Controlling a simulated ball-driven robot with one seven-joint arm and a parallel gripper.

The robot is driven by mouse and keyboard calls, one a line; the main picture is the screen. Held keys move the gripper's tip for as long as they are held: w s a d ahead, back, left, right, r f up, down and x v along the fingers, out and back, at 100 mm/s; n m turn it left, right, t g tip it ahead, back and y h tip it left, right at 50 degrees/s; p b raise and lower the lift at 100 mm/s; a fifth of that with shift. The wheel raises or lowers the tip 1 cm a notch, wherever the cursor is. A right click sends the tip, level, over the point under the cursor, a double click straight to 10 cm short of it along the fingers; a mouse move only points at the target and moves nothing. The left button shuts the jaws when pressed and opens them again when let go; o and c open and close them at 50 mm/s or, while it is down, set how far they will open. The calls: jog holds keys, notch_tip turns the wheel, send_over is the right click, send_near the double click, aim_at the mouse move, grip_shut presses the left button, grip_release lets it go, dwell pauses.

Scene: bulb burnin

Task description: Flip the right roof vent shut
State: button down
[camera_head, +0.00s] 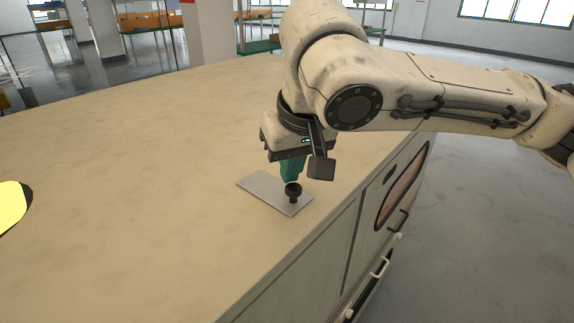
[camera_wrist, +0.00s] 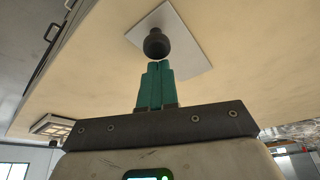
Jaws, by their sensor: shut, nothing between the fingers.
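The roof vent shows as a flat grey plate (camera_head: 262,186) with a black knob (camera_head: 293,190) near its front corner, on the tan roof (camera_head: 130,170) close to its right edge. The plate appears to lie flat on the roof. My gripper (camera_head: 292,178) points down over the plate, its teal fingers together and empty, just behind the knob in the head view. In the wrist view, the fingertips (camera_wrist: 157,66) are close to the knob (camera_wrist: 157,44), with the plate (camera_wrist: 190,45) around it. I cannot tell whether the fingers touch the knob.
The cabinet's side has an oval window (camera_head: 403,187) and several handles (camera_head: 380,265). A yellow rounded thing (camera_head: 12,208) sits at the left edge of view. In the wrist view, a pale framed box (camera_wrist: 55,125) shows near the roof's edge.

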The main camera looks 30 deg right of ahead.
aim_at(281, 181)
jog(key=shift+s+f, duration=0.15)
jog(key=w, duration=0.1)
jog(key=w+p, duration=0.1)
jog(key=w, duration=0.1)
jog(key=w+r, duration=0.1)
jog(key=shift+w+d, duration=0.2)
jog(key=shift+d, duration=0.1)
jog(key=v, duration=1)
jog(key=shift+b, duration=0.4)
